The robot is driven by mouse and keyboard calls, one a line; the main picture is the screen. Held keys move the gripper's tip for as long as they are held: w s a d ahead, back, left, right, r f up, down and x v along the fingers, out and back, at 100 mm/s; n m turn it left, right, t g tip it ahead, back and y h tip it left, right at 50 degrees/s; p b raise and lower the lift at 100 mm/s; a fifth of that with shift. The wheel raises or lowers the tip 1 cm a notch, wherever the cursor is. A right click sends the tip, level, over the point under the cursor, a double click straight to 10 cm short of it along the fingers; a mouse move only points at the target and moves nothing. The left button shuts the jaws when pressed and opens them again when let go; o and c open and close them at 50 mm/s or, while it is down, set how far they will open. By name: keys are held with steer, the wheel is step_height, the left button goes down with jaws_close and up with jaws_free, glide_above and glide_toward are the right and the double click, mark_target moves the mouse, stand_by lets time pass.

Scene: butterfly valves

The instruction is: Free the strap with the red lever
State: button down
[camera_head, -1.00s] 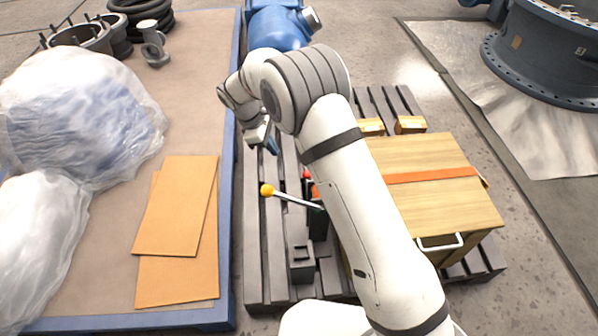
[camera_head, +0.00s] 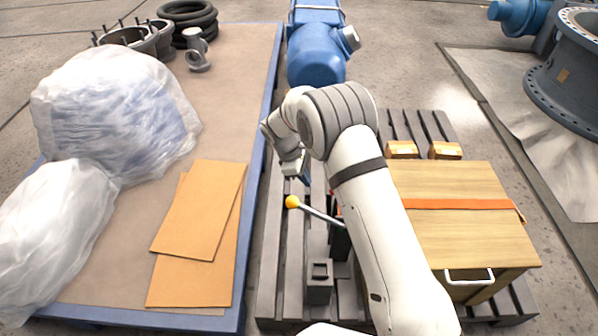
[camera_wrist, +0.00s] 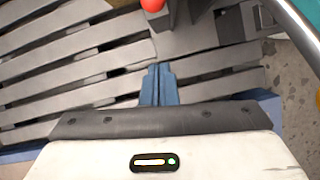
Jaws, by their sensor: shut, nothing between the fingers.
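The red lever's round knob (camera_wrist: 153,4) shows at the top edge of the wrist view, ahead of my fingertips and apart from them. In the head view my forearm hides most of that lever; a small red-orange patch (camera_head: 338,213) shows beside it. An orange strap (camera_head: 460,204) lies across a wooden crate (camera_head: 460,235); its left end is hidden behind my arm. A second lever with a yellow knob (camera_head: 292,202) and metal rod sticks out left. My gripper (camera_head: 304,181), with blue fingers (camera_wrist: 158,72), is shut and empty, above the slats near the yellow knob.
The crate and a dark block (camera_head: 319,282) stand on a grey slatted pallet (camera_head: 281,285). A blue-edged table (camera_head: 240,255) with cardboard sheets (camera_head: 200,215) borders the left. A blue motor (camera_head: 316,55) stands behind. A metal rod (camera_wrist: 298,22) crosses the wrist view's upper right corner.

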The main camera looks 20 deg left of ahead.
steer(key=d, duration=0.1)
steer(key=d+f+b, duration=0.1)
steer(key=d, duration=0.1)
steer(key=d+f, duration=0.1)
steer(key=d, duration=0.1)
steer(key=shift+w+b, duration=0.2)
steer(key=shift+b, duration=0.2)
